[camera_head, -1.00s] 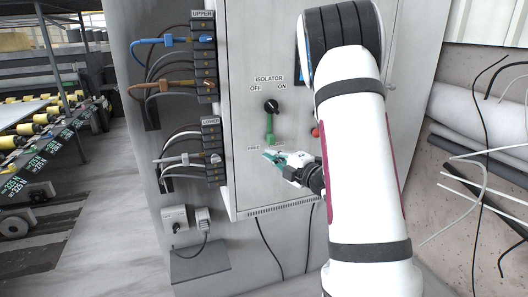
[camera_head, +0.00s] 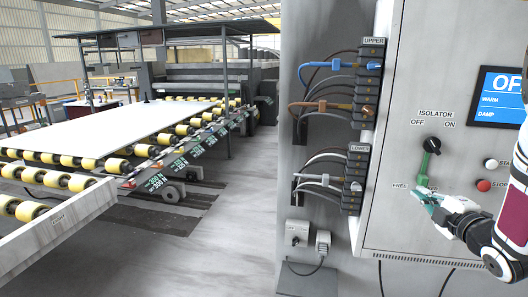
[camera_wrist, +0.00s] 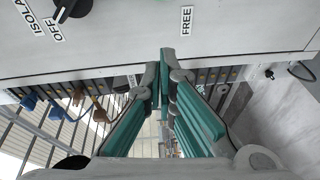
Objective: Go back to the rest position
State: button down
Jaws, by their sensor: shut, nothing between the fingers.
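My gripper (camera_head: 424,197) is in front of the grey cabinet (camera_head: 390,240), just below the isolator switch and near the FREE label (camera_head: 400,187). Its teal fingers are shut with nothing between them. The wrist view also shows the closed fingers (camera_wrist: 164,58), pointing at the cabinet front below the FREE label (camera_wrist: 186,20). The knob (camera_wrist: 72,8) is at the top left of the wrist view. Whether the fingertips touch the panel, I cannot tell.
Blue, brown and white cables plug into the UPPER (camera_head: 371,82) and LOWER (camera_head: 356,176) terminal blocks left of the gripper. A display (camera_head: 500,95) and START and STOP (camera_head: 484,185) buttons are on the right. A roller conveyor (camera_head: 110,160) stands left, with clear floor (camera_head: 235,230) between.

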jog(key=s+a+r+m+g+h, duration=0.3)
jog(key=s+a+r+m+g, duration=0.4)
jog(key=a+m, duration=0.35)
jog(key=s+a+m+g+y, duration=0.1)
jog(key=s+a+m+g, duration=0.1)
jog(key=s+a, duration=0.5)
jog(key=s+a+m+g+y, duration=0.2)
jog(key=s+a+m, duration=0.2)
jog(key=s+a, duration=0.4)
jog(key=s, duration=0.6)
jog(key=shift+s+f+g, duration=0.25)
jog(key=shift+g, duration=0.05)
jog(key=shift+d+m, duration=0.1)
jog(key=shift+m, duration=0.15)
